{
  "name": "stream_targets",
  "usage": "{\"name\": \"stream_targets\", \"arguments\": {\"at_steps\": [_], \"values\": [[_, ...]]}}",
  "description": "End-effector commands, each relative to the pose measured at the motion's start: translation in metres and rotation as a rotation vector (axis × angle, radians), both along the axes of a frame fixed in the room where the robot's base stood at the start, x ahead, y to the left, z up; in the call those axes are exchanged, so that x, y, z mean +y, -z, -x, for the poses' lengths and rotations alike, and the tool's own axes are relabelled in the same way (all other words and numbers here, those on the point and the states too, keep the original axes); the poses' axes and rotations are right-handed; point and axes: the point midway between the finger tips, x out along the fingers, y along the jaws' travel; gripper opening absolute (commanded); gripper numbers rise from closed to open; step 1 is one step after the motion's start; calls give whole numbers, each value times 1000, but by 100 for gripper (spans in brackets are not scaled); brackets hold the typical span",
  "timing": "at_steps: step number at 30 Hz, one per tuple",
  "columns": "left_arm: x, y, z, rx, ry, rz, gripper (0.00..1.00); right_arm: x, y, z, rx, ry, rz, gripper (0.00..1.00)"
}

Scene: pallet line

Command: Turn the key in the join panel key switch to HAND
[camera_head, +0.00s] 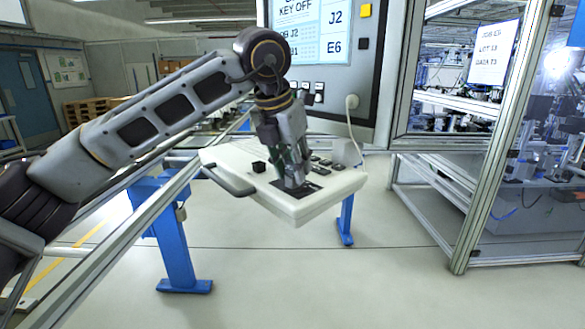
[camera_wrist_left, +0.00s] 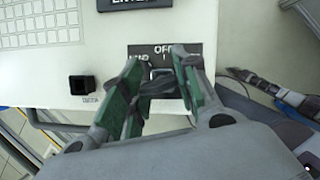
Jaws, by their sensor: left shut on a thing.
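The join panel (camera_head: 238,160) is a white sloped desk with a black key switch plate (camera_head: 311,188) near its front edge. In the left wrist view the plate (camera_wrist_left: 188,49) reads OFF at the top, with a partly covered word at its left that looks like HAND. My left gripper (camera_head: 293,183) reaches down onto the plate. Its green-padded fingers (camera_wrist_left: 160,84) are shut on the key at the switch. The fingers hide most of the key, so its angle cannot be told. A grey, dark-tipped part at the right of the wrist view looks like my right gripper (camera_wrist_left: 258,82).
A screen (camera_head: 312,30) behind the desk reads KEY OFF, J2 and E6. A small black square block (camera_head: 259,167) stands on the desk left of the switch; a keypad (camera_wrist_left: 40,24) shows in the wrist view. A framed enclosure (camera_head: 480,150) stands at right. Open floor lies in front.

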Motion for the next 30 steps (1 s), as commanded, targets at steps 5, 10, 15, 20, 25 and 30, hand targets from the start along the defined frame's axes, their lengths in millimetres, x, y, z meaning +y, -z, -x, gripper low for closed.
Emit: {"name": "stream_targets", "arguments": {"at_steps": [5,10,15,20,25,30], "values": [[-1,1,0,1,-96,-1,8,0,6,0,0,0,0,0],[0,1,0,-1,-193,-1,8,1,10,0,0,0,0,0],[-1,1,0,0,-289,0,8,1,14,-1,0,0,0,0],[0,1,0,0,-382,0,8,1,17,-1,0,0,0,0],[0,1,0,-2,-482,-1,8,1,20,-1,-1,0,0,0],[0,0,0,0,-518,0,43,1,20,-1,-1,0,0,0]]}}
